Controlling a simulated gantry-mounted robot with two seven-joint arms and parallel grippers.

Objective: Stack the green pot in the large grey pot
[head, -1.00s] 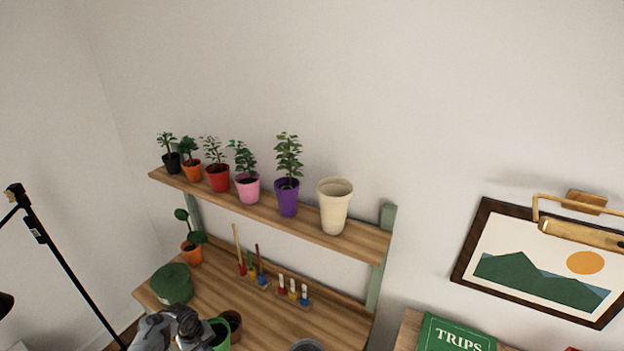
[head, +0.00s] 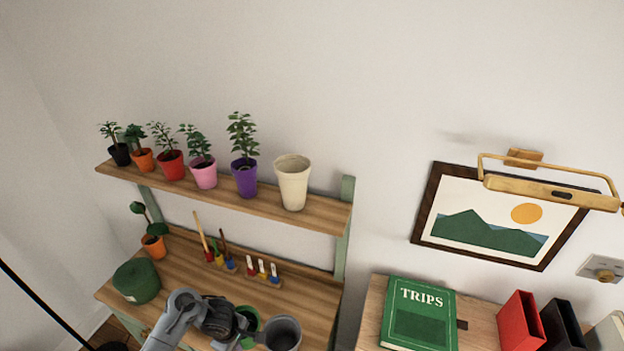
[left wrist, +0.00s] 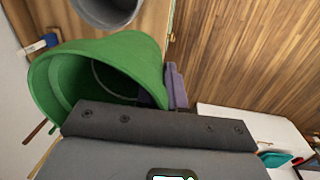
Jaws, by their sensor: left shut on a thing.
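The green pot (head: 250,314) is held by its wall in my left gripper (head: 238,326), above the wooden bench. It fills much of the left wrist view (left wrist: 103,50), tilted, with its mouth toward the camera and a gripper finger (left wrist: 176,86) against its side. The large grey pot (head: 284,330) stands on the bench just right of the green pot in the head view. Part of it shows at the top of the left wrist view (left wrist: 105,8). The two pots look close; whether they touch is unclear. My right gripper is out of view.
A dark green round container (head: 137,281) and a potted orange plant (head: 153,247) stand on the bench's left. Small tools (head: 262,270) stand behind. The upper shelf (head: 225,202) holds several plants and a cream pot (head: 292,183). A green book (head: 420,313) lies right.

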